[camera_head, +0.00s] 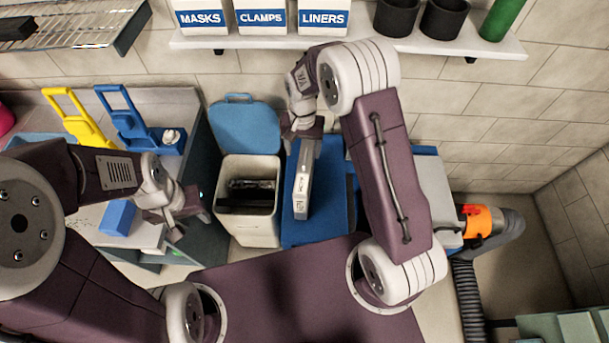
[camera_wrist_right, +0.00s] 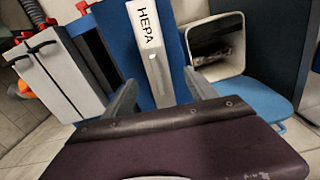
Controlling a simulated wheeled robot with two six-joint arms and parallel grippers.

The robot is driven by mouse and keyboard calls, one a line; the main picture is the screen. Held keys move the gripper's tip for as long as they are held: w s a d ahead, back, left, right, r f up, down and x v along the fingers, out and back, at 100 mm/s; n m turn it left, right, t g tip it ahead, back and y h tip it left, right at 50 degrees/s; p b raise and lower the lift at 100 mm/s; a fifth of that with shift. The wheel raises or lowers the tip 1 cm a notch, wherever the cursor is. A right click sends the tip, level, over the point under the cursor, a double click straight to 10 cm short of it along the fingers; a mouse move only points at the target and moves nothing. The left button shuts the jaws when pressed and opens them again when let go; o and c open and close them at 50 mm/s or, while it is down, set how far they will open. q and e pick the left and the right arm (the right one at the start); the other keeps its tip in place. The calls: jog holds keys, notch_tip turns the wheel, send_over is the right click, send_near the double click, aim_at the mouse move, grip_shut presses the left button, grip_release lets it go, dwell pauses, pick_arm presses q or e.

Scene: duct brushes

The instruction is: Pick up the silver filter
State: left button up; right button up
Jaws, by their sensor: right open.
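The silver filter (camera_head: 302,185) is a slim, upright-looking box with a white label on the blue unit (camera_head: 326,218) at the centre. In the right wrist view its HEPA label (camera_wrist_right: 146,25) and silver body (camera_wrist_right: 158,82) show. My right gripper (camera_head: 303,138) is over the filter's far end in the head view. In the right wrist view its two fingers (camera_wrist_right: 161,80) are apart, one on each side of the filter, and I cannot tell whether they touch it. My left gripper (camera_head: 190,226) is open and empty, by the cart at the left.
An open bin (camera_head: 248,228) with a blue lid (camera_head: 246,125) stands just left of the blue unit. A blue block (camera_head: 117,217) lies on the left cart. Yellow (camera_head: 82,128) and blue (camera_head: 130,125) tools stand behind it. A wall shelf (camera_head: 345,44) holds boxes and pots.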

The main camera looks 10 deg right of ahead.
aim_at(304, 157)
jog(key=shift+s+f, duration=0.1)
notch_tip(304, 157, down, 3)
jog(key=shift+s+f+p, duration=0.1)
jog(key=shift+p, duration=0.7)
jog(key=shift+f, duration=0.2)
jog(key=shift+d+f, duration=0.1)
jog(key=shift+f, duration=0.1)
jog(key=f+p, duration=0.2)
jog(key=f, duration=0.2)
jog(key=shift+d, duration=0.2)
jog(key=shift+w+f, duration=0.25)
jog(key=shift+f, duration=0.15)
jog(key=shift+r, duration=0.1)
grip_shut()
